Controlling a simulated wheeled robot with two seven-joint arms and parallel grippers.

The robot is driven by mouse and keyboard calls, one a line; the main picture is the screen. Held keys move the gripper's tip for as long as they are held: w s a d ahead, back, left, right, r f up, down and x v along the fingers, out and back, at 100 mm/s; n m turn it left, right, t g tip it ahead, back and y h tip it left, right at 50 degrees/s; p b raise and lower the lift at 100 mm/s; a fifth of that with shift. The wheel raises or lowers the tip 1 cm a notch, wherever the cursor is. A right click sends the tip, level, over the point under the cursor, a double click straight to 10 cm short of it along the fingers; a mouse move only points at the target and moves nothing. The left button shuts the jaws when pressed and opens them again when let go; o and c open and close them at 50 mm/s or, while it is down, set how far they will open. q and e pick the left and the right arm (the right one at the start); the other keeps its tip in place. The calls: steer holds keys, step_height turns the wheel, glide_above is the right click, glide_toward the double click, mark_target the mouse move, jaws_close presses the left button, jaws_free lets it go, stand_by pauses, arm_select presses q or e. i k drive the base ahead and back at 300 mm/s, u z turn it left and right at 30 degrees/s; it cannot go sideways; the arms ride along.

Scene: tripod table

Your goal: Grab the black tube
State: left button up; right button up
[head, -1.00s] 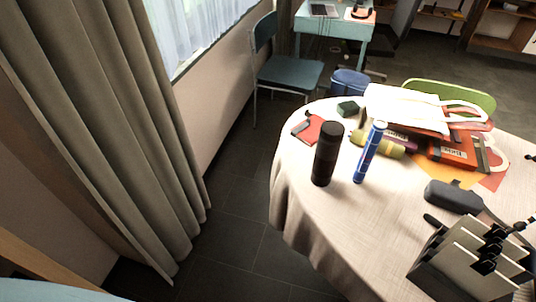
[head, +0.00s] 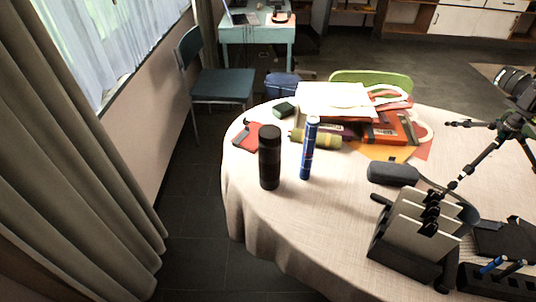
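The black tube (head: 269,158) stands upright near the left edge of the round table (head: 330,215), which has a pale cloth. It is a dark cylinder with a slightly lighter band near its top. A blue tube (head: 309,148) stands upright just to its right, with a small gap between them. Neither of my grippers shows in the head view.
Behind the tubes lie a red item (head: 247,135), a yellow-green roll (head: 315,139) and a white bag (head: 337,98) on books. A dark case (head: 393,173), an organizer (head: 415,230) and a tripod (head: 489,150) are to the right. The table's front left is clear.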

mark_target(269, 156)
steer(key=z, duration=1.5)
steer(key=k, duration=0.9)
steer(key=u, duration=1.35)
steer(key=i, duration=0.5)
steer(key=u, duration=0.1)
